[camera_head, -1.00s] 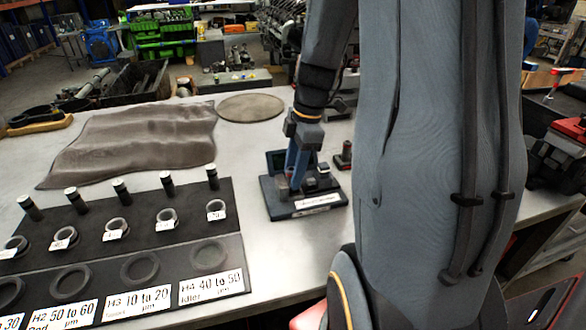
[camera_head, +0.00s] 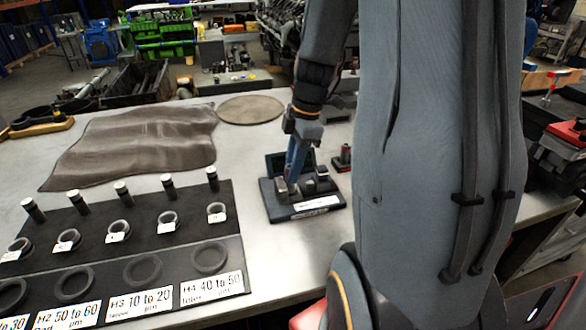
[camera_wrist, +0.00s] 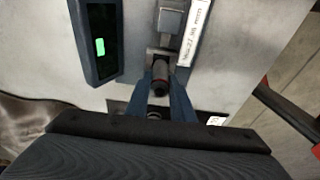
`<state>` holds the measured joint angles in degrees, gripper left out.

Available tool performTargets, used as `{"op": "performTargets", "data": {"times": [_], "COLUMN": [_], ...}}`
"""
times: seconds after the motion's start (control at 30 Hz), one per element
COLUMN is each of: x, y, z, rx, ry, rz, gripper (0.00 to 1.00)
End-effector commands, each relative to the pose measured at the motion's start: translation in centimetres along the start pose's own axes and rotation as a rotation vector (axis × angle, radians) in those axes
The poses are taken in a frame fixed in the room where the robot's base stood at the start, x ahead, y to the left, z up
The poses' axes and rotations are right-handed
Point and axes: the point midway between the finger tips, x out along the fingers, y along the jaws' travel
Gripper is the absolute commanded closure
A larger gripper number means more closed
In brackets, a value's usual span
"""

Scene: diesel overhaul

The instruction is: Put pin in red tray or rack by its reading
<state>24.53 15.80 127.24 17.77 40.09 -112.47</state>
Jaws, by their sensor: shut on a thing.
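My gripper (camera_head: 291,179) is at a dark measuring gauge (camera_head: 310,212) on the grey bench. The gauge's display (camera_wrist: 98,44) shows a small green patch, too small to read. A white label (camera_wrist: 193,34) on the gauge ends in "mm". A black rack (camera_head: 150,250) stands at the left, with sockets labelled by µm ranges, such as "H4 40 to 50".
Several dark pins with pale tops (camera_head: 123,190) and tagged rings (camera_head: 118,230) stand on the rack. A brown cloth (camera_head: 135,145) and a round mat (camera_head: 250,109) lie behind. A small red-and-dark object (camera_head: 342,158) stands right of the gauge. Bare bench separates rack and gauge.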

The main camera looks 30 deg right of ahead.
Motion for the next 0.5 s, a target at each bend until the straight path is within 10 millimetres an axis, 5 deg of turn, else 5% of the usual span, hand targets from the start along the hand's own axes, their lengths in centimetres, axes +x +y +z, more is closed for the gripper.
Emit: {"op": "performTargets", "data": {"times": [0.5], "x": [-2.5], "y": [0.1], "z": [-0.5], "rx": [0.000], "ry": [0.000], "rz": [0.002], "gripper": [1.00]}}
